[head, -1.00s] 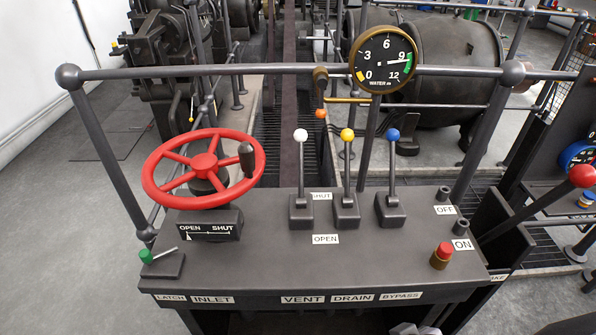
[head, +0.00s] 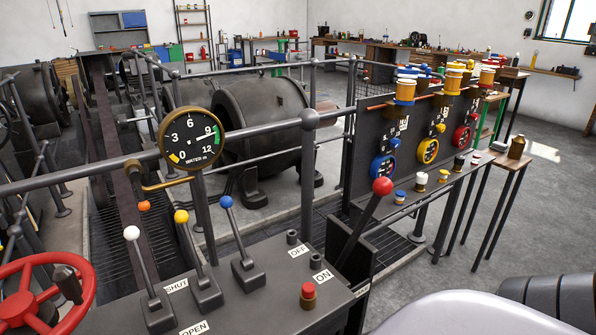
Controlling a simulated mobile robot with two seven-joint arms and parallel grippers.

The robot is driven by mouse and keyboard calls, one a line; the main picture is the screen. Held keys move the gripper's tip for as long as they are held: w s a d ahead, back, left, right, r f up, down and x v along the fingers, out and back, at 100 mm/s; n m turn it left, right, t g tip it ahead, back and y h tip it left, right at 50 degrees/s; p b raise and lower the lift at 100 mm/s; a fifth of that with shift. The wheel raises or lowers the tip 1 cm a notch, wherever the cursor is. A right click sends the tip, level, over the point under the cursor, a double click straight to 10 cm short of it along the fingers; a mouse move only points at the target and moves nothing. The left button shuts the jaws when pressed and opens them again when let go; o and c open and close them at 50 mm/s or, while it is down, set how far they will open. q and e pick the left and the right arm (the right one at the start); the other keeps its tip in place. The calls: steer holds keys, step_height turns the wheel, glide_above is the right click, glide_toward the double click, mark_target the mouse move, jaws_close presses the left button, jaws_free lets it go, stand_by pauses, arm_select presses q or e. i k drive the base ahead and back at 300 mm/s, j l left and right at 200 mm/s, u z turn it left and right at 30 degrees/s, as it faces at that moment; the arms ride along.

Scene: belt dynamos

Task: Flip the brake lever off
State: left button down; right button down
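The brake lever is a dark bar with a red ball knob (head: 382,187) at the right end of the control desk (head: 262,290). Its shaft (head: 357,232) rises from a dark slotted housing (head: 350,268) and leans up to the right. A small label (head: 361,291) low on the housing is too small to read here. Neither of my grippers shows in the head view, and nothing touches the lever.
White (head: 132,233), yellow (head: 181,216) and blue (head: 225,202) knobbed levers stand left of it. A red button (head: 308,292) sits near the ON label. A railing post (head: 309,170) and gauge (head: 191,139) stand behind. A switchboard (head: 420,140) is at right.

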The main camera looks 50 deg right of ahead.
mark_target(382, 186)
steer(key=z, duration=1.8)
